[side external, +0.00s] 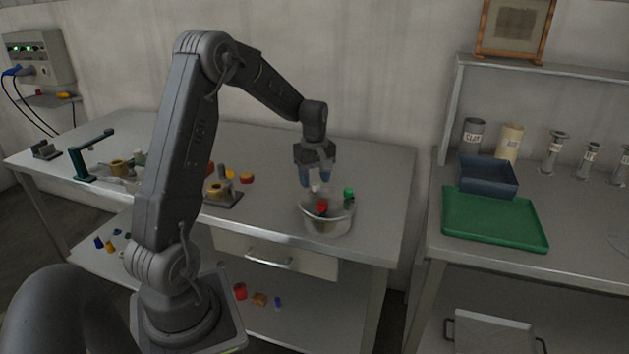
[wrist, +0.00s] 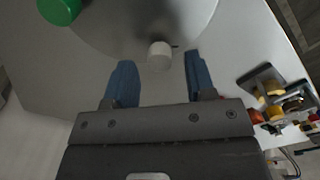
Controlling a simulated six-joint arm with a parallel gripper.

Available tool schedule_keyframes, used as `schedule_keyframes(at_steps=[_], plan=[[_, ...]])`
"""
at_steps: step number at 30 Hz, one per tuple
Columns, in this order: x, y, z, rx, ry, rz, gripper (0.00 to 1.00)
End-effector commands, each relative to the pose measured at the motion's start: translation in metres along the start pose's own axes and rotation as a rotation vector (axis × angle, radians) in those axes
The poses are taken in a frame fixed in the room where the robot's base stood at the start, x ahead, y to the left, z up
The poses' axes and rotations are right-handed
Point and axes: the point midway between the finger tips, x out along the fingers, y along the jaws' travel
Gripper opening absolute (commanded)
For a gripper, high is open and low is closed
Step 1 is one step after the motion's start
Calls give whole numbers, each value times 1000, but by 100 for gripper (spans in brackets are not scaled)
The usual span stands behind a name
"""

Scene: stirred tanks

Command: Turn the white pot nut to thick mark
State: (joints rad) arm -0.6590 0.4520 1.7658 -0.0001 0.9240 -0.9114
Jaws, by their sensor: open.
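The white pot nut (wrist: 160,55) stands at the rim side of the round metal pot (wrist: 105,35), with a small dark pointer beside it in the wrist view. In the side view the white nut (side external: 315,188) shows just under my gripper (side external: 317,184). The metal pot (side external: 328,222) stands near the table's front edge, with a red part (side external: 322,206) and a green part (side external: 348,192) on it. My gripper (wrist: 158,80) is open, its two blue fingers on either side of the nut's line and apart from it. I cannot make out a thick mark.
A fixture with a brass-coloured part (side external: 219,190) stands left of the pot, with yellow and red pieces near it. A green tray (side external: 494,217) and blue bin (side external: 487,176) are on the right bench. The table right of the pot is clear.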

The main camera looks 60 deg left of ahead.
Motion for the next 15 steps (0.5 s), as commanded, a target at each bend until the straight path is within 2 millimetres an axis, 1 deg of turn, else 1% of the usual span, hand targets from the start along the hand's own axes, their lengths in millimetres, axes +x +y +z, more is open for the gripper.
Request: schedule_keyframes(at_steps=[1, 4, 13, 15], plan=[[5, 0, 0, 0, -1, -1, 50], [10, 0, 0, 0, -1, -1, 50], [12, 0, 0, 0, 0, 0, 50], [11, 0, 0, 0, 0, 0, 44]])
